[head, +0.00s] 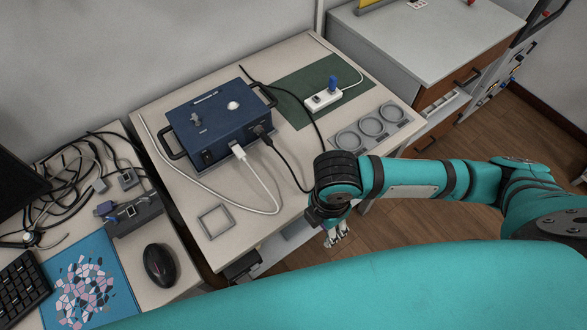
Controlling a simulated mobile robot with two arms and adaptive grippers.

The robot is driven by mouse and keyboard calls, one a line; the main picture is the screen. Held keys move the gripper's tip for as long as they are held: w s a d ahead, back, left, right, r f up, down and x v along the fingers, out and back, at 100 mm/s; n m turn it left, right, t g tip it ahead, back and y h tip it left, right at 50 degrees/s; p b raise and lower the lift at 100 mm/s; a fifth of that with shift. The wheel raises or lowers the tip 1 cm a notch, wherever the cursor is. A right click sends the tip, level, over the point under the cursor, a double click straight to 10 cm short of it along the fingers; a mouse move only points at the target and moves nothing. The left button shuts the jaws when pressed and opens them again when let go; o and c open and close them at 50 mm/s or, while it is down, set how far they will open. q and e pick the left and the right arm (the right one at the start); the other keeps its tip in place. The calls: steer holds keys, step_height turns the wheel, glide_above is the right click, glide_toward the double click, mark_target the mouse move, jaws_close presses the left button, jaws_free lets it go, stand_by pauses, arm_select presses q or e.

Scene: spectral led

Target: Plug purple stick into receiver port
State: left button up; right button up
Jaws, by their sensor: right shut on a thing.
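My right gripper (339,236) hangs off the front edge of the workbench, pointing down, with its pale fingers close together. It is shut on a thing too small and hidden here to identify. I cannot make out a purple stick for certain. A small purple-blue piece (105,209) shows at the left end of a dark grey port block (133,214) on the left desk. A blue box (217,118) with cables stands on the workbench. I cannot tell which port is the receiver port. My left gripper is out of view.
A white power strip (323,100) with a blue plug (332,83) lies on a green mat (297,109). A tray with round holes (372,129) and a square frame (215,222) lie on the workbench. A mouse (159,265), keyboard (22,288) and tangled cables crowd the left desk.

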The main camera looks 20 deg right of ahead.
steer(key=p, duration=0.1)
glide_above(296, 180)
steer(key=s, duration=0.1)
steer(key=shift+s+f, duration=0.15)
steer(key=shift+f, duration=0.5)
steer(key=shift+w+a+f+p, duration=0.1)
steer(key=shift+w+f+p, duration=0.25)
steer(key=shift+f+p, duration=0.15)
steer(key=shift+w+f+p, duration=0.3)
steer(key=shift+f+p, duration=0.1)
steer(key=shift+f, duration=0.75)
steer(key=shift+f, duration=0.2)
steer(key=o, duration=0.8)
steer(key=shift+o, duration=0.2)
